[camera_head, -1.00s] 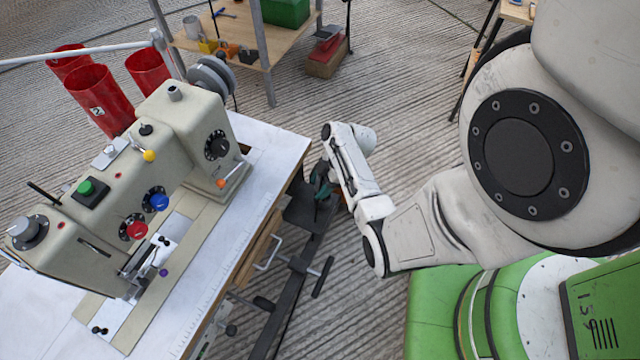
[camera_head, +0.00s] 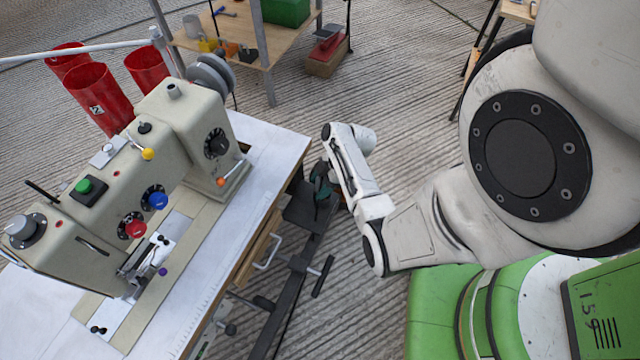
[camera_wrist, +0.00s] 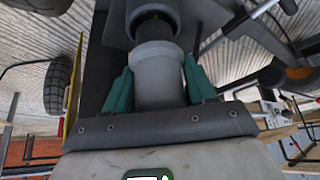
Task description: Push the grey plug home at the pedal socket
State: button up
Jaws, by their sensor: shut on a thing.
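The grey plug (camera_wrist: 158,88) is between the teal fingers of my gripper (camera_wrist: 158,70) in the wrist view. My gripper is shut on it. The plug's far end meets the dark round mouth of the pedal socket (camera_wrist: 153,17), roughly in line with it. I cannot tell how deep the plug sits. In the head view my gripper (camera_head: 322,180) is low beside the sewing table, over the dark pedal frame (camera_head: 303,214). The plug and socket cannot be made out there.
The white sewing table (camera_head: 262,150) with the beige sewing machine (camera_head: 150,165) stands left of my arm. A black bar with a T-handle (camera_head: 323,277) lies below. A black wheel (camera_wrist: 57,85) is left of the socket in the wrist view. Ribbed floor is open beyond my arm.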

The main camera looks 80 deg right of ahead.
jog(key=shift+f+b, duration=1.1)
jog(key=shift+f, duration=0.3)
dwell(1.1)
jog(key=shift+r, duration=0.2)
jog(key=shift+r+p, duration=0.7)
jog(key=shift+p, duration=0.15)
jog(key=shift+r+p, duration=0.75)
jog(key=shift+r, duration=0.1)
jog(key=shift+f+b, duration=1.45)
jog(key=shift+f, duration=0.3)
dwell(1.3)
jog(key=o, duration=1.2)
